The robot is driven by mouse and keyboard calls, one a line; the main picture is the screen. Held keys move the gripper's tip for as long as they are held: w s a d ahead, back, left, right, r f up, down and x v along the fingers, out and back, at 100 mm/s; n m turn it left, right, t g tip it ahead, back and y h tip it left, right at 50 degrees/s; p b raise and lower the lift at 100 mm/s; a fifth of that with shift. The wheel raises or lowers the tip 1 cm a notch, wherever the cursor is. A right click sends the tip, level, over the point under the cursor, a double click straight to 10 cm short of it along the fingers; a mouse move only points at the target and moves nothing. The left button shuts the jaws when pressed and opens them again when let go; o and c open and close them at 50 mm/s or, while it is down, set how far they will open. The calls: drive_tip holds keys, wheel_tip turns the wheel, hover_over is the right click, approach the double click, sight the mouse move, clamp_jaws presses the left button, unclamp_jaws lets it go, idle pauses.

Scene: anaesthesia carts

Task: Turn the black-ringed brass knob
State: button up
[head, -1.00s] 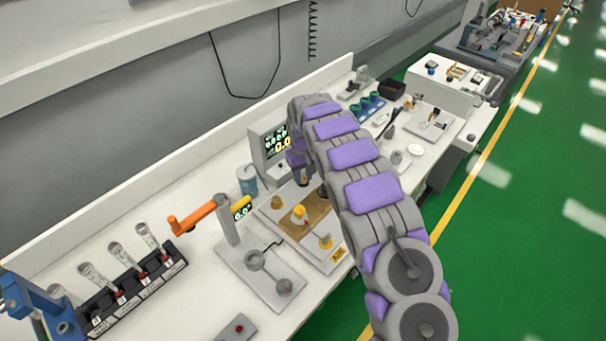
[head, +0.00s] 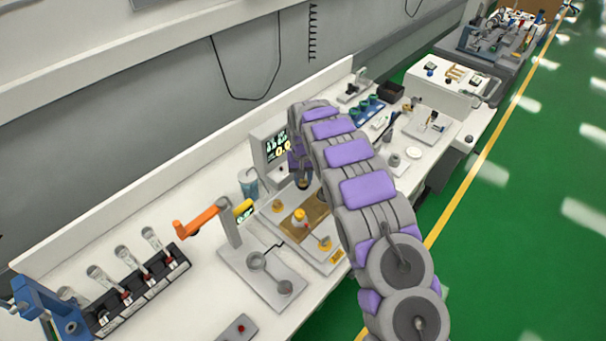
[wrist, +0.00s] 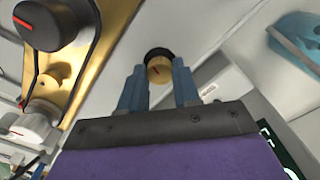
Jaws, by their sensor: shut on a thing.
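The black-ringed brass knob (wrist: 159,68) shows in the wrist view, a brass face inside a dark ring. It lies between the two blue-grey fingers of my gripper (wrist: 158,84), which is shut on it. The fingers stand on either side of the knob. In the head view my purple and grey arm reaches down over the panel (head: 327,262), and its forward part hides most of the gripper. How far the knob has turned cannot be read.
A brass plate with a red-marked black knob (wrist: 45,22) is left in the wrist view; a blue cup (wrist: 296,42) is upper right. In the head view, a display (head: 270,146) stands behind the panel, and an orange-handled lever (head: 200,219) is to the left.

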drive_tip(key=shift+m+p, duration=1)
drive_tip(key=shift+m, duration=1.2)
drive_tip(key=o, duration=1.1)
drive_tip(key=shift+a, duration=0.1)
drive_tip(key=shift+c, duration=0.2)
wheel_tip(320, 180, up, 17)
drive_tip(key=p, duration=0.2)
drive_tip(key=shift+r, duration=0.15)
drive_tip(key=shift+w, duration=0.1)
